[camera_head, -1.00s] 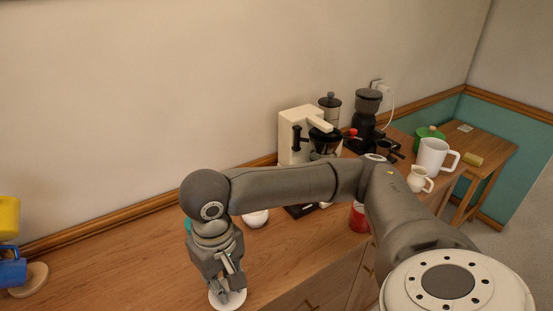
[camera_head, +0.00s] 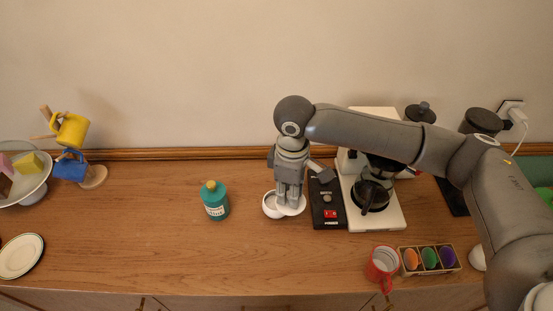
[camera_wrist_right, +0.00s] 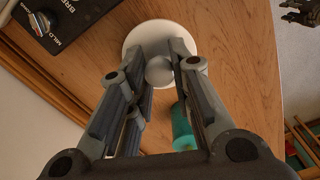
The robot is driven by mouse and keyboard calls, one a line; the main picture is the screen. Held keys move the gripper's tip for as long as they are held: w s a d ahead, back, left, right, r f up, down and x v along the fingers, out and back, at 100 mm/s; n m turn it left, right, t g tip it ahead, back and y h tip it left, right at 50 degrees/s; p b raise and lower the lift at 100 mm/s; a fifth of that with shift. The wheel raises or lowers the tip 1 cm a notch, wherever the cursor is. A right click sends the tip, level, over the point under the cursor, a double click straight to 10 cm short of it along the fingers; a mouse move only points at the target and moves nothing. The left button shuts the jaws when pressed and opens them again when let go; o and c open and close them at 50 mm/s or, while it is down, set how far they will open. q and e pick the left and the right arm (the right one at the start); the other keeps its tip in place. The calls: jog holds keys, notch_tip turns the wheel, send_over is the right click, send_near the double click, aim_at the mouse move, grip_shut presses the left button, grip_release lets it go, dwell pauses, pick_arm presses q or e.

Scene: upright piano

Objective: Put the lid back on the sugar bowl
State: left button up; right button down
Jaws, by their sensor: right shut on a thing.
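The white sugar bowl (camera_head: 269,206) stands on the wooden counter, left of the dark control panel. My right gripper (camera_head: 289,203) points down just right of the bowl, shut on the white lid (camera_head: 296,211). In the right wrist view the lid (camera_wrist_right: 133,40) is a round white disc, and its knob (camera_wrist_right: 159,72) sits between my fingers. The lid looks roughly level and overlaps the bowl's right side in the head view. I cannot tell whether they touch or how high the lid is. The bowl is not distinguishable in the wrist view.
A teal bottle (camera_head: 215,203) stands left of the bowl. The dark panel (camera_head: 326,205) and coffee maker (camera_head: 383,214) are close on the right. A red mug (camera_head: 382,265) and a pod box (camera_head: 429,259) are at front right. Counter in front of the bowl is clear.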

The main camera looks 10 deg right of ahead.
pick_arm(q)
jog(key=shift+r+p, duration=1.55)
jog(key=shift+r, duration=0.55)
pick_arm(e)
jog(key=w+f+n+b, duration=0.1)
jog(key=w+n, duration=0.1)
jog(key=w+a+f+n+b, duration=0.1)
jog(key=n+b, duration=0.1)
jog(key=w+a+f+n+b, duration=0.1)
jog(key=w+n, duration=0.1)
jog(key=n, duration=0.1)
jog(key=shift+w+a, duration=0.2)
jog(key=shift+w, duration=0.1)
jog(key=shift+f+b, duration=0.3)
jog(key=shift+b, duration=0.15)
pick_arm(q)
jog(key=shift+w+a+f, duration=0.1)
jog(key=shift+w+f, duration=0.05)
jog(key=shift+f, duration=2.3)
pick_arm(e)
jog(key=shift+f, duration=0.85)
pick_arm(q)
jog(key=shift+r+p, duration=0.75)
jog(key=shift+r+p, duration=0.95)
pick_arm(e)
jog(key=shift+f, duration=0.15)
jog(key=c, duration=1.2)
grip_release()
